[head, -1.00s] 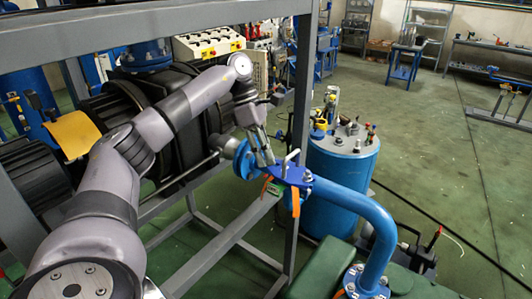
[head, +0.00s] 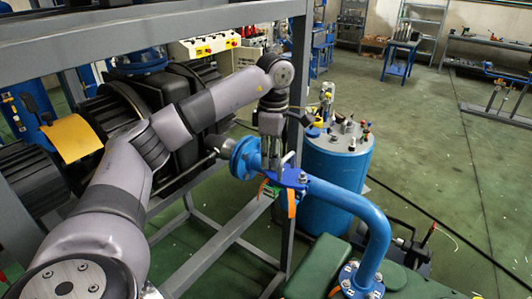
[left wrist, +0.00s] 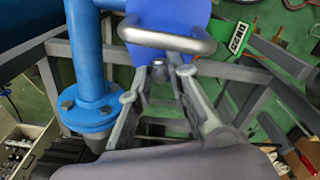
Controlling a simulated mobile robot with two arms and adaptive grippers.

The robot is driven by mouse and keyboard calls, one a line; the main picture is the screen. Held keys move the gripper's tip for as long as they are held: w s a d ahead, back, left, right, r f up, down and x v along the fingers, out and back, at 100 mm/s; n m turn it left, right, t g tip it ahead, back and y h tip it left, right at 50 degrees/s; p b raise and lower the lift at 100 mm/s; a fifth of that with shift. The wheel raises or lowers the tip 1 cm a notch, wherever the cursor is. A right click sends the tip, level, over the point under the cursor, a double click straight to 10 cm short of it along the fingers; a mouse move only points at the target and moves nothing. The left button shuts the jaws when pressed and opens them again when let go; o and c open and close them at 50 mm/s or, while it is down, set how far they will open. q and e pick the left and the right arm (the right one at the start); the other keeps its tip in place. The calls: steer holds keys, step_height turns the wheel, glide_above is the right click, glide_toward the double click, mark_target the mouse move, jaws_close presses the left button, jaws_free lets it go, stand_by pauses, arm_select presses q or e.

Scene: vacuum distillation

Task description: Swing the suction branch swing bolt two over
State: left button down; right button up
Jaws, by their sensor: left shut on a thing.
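My left gripper (head: 272,178) points down at the blue plate (head: 294,178) on the suction branch. In the left wrist view the left gripper (left wrist: 165,68) has its grey fingers close together at the edge of the blue plate (left wrist: 170,58). A small grey bolt end (left wrist: 157,73) shows between them, and the gripper is shut on it. It appears to be a swing bolt; its lower part is hidden. A bent metal handle (left wrist: 165,40) crosses the plate just beyond the fingertips. The blue suction pipe (head: 345,204) runs right from the plate. My right gripper is not in view.
A round blue flange (head: 243,158) stands just left of the gripper. The grey frame post (head: 299,100) rises close behind my wrist. A blue tank (head: 338,165) stands beyond the plate. An orange tag (head: 291,206) hangs below it. Open green floor lies at right.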

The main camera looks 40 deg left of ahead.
arm_select(q)
steer(key=shift+d, duration=0.1)
steer(key=c, duration=1.7)
jaws_free()
steer(key=shift+d, duration=0.1)
steer(key=shift+r, duration=0.1)
steer(key=r, duration=1.1)
steer(key=shift+w+d+r, duration=0.15)
steer(key=shift+d+r, duration=0.05)
steer(key=shift+r, duration=0.2)
